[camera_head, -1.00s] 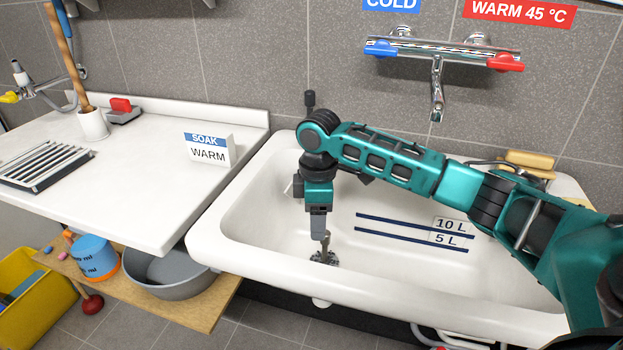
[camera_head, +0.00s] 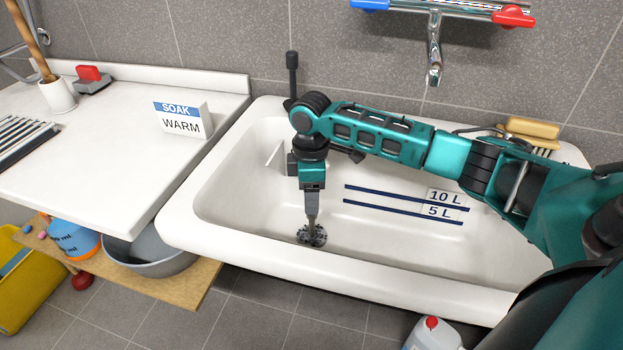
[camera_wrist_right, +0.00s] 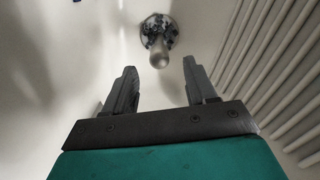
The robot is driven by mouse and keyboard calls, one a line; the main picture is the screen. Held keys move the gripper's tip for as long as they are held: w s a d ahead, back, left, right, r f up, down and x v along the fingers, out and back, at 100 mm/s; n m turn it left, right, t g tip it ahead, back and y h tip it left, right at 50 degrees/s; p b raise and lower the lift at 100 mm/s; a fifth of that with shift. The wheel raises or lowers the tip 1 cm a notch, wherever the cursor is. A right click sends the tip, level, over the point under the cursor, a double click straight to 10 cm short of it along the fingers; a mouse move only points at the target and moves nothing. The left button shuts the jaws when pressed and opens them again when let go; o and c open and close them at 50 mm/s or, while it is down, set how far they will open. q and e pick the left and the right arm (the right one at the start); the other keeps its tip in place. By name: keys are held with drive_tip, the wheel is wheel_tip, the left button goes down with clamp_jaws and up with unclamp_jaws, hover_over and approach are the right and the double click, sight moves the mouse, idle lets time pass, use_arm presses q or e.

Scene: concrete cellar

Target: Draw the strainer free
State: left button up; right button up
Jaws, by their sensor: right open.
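The strainer (camera_head: 316,237) is a dark, speckled disc on the floor of the white sink (camera_head: 400,255). In the right wrist view the strainer (camera_wrist_right: 154,24) has a pale rounded knob standing up from it. My right gripper (camera_head: 312,218) points down over the strainer and hides part of it in the head view. In the right wrist view my right gripper (camera_wrist_right: 160,66) has its fingers apart, with nothing held. The knob shows just beyond the fingertips, in line with the gap. I cannot tell whether it is between them. My left gripper is not in view.
A faucet (camera_head: 434,60) hangs above the sink. A white counter (camera_head: 90,175) with a SOAK WARM sign (camera_head: 182,120) adjoins on the left. Brushes (camera_head: 530,130) lie at the right back rim. A grey basin (camera_head: 150,258) sits below the counter. A ridged surface (camera_wrist_right: 275,75) shows in the wrist view.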

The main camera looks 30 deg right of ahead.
sight(312, 225)
wheel_tip(312, 225, down, 7)
drive_tip(key=shift+f+b, duration=0.1)
drive_tip(key=shift+b, duration=0.55)
drive_tip(key=shift+c, duration=0.2)
clamp_jaws()
idle(0.3)
